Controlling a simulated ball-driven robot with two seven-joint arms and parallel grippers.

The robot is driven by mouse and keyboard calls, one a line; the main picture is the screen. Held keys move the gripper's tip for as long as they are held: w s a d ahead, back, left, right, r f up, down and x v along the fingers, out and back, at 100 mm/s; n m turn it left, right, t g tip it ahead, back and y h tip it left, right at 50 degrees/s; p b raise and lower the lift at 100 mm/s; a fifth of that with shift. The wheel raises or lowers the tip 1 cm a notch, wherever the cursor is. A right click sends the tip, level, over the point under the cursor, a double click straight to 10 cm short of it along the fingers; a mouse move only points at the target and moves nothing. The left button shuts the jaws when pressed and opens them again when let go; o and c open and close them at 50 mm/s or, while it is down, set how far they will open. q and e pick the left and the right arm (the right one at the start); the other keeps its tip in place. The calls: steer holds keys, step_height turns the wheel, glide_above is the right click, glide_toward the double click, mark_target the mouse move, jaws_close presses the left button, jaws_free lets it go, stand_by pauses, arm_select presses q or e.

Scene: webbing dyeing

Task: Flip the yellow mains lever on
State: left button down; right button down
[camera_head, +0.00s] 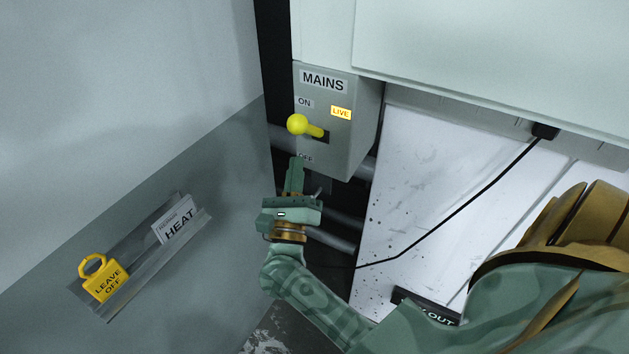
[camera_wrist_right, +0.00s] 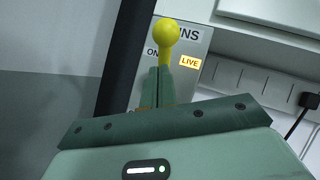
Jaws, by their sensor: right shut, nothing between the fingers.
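The grey mains box (camera_head: 345,150) carries MAINS, ON and OFF labels. Its yellow lever (camera_head: 298,124) has a round knob and a short stem that comes out of a dark slot between ON and OFF. A yellow LIVE plate (camera_head: 341,113) looks lit beside ON. My right gripper (camera_head: 297,162) is shut and empty, its fingertips just below the lever knob, over the OFF label. In the right wrist view the knob (camera_wrist_right: 165,31) stands just beyond the shut fingertips (camera_wrist_right: 158,70); whether they touch the stem is unclear. My left gripper is out of view.
A wall rack (camera_head: 140,262) at left holds a HEAT card (camera_head: 177,220) and a yellow LEAVE OFF tag (camera_head: 104,281). Pipes (camera_head: 335,238) run below the box. A black cable (camera_head: 450,205) hangs at right. A pale cabinet (camera_head: 480,50) overhangs the box's right side.

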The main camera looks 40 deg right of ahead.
mark_target(300, 132)
steer(key=shift+w+d+r+p, duration=0.1)
steer(key=shift+d+r+p, duration=0.1)
steer(key=shift+r+p, duration=0.4)
steer(key=shift+w+d+r+p, duration=0.1)
steer(key=shift+d+r+p, duration=0.15)
steer(key=shift+r, duration=0.7)
steer(key=shift+w+d+r+p, duration=0.15)
steer(key=shift+r+p, duration=0.3)
steer(key=shift+r, duration=0.3)
steer(key=shift+s+r, duration=0.1)
steer(key=shift+r, duration=0.25)
